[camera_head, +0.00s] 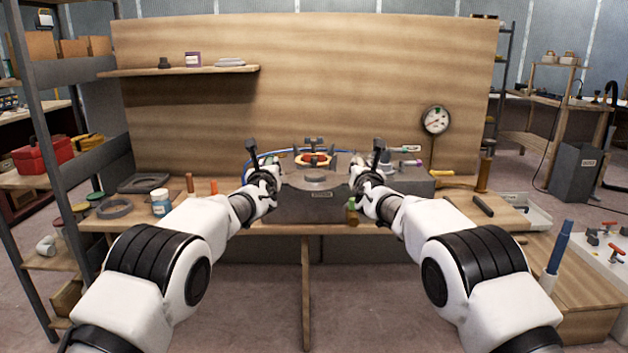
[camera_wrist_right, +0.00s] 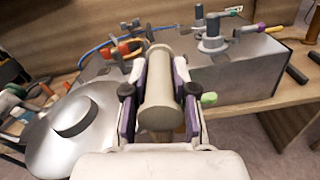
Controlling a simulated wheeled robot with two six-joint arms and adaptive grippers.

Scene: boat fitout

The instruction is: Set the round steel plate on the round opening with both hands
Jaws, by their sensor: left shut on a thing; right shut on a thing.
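The round steel plate (camera_head: 297,184) is between my two grippers at the front of the bench, with a raised round boss in its middle. In the right wrist view the plate (camera_wrist_right: 92,148) fills the lower left. My right gripper (camera_head: 368,178) is shut on a pale cylindrical grip (camera_wrist_right: 160,92) at the plate's right side. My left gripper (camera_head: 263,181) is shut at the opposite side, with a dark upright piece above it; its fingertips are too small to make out. The round opening is not visible; I cannot tell whether the plate touches anything below.
A grey labelled box (camera_head: 312,208) stands under the plate. Valves and a blue hose lie behind it. A jar (camera_head: 160,202) and grey ring (camera_head: 115,208) are on the left bench. A pressure gauge (camera_head: 436,120) hangs on the back panel. A dark bar (camera_head: 483,206) lies at right.

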